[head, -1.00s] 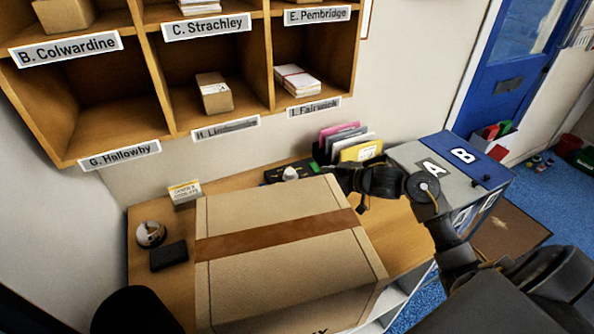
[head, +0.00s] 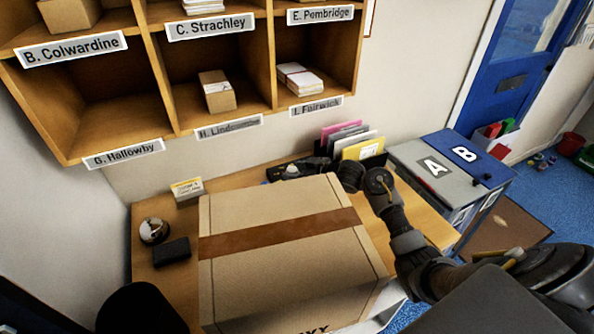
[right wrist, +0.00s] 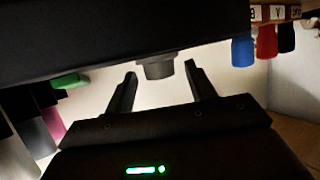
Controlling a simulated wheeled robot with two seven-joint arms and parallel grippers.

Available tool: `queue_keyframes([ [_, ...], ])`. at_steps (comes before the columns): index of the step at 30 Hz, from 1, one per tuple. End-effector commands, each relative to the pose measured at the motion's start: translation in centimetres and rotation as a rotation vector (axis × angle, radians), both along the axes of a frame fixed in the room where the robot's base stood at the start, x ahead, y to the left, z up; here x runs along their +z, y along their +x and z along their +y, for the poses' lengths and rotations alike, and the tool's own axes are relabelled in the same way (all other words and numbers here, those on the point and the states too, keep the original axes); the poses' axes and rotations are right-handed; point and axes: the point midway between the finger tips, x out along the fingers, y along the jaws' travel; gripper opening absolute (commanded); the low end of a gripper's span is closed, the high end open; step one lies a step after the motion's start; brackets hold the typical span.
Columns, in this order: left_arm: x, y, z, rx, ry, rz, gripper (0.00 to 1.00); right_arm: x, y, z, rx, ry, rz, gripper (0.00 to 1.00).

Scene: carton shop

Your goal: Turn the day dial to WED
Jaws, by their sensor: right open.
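A small dark device (head: 275,174) stands at the back of the desk, behind the large carton, mostly covered by my right gripper (head: 305,168). In the right wrist view a dark body (right wrist: 110,35) fills the top, with a short grey round knob (right wrist: 158,67), which looks like the day dial, sticking out of it. My right gripper (right wrist: 160,71) is open, with one finger on each side of the knob and visible gaps between. The day lettering and the dial's pointer cannot be seen. My left gripper is not in view.
A large taped carton (head: 290,255) fills the front of the desk. A file rack (head: 358,148) stands right of the device, with bins A and B (head: 430,170) beyond. A bell (head: 153,231) and black pad (head: 171,252) lie left. Coloured stamps (right wrist: 266,42) show in the wrist view.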

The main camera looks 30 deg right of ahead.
Motion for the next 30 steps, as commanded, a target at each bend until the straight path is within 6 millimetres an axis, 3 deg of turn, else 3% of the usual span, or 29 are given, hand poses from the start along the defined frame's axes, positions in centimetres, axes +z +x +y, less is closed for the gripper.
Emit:
queue_keyframes([
  [5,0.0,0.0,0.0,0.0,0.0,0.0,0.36,0.0,0.0,0.0,0.0,0.0,0.0,0.54],
  [15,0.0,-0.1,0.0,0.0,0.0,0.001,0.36,0.0,0.0,0.0,0.0,0.0,0.0,0.11],
  [30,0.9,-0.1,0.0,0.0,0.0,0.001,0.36,0.0,-0.1,0.3,-0.14,0.001,-0.001,0.11],
])
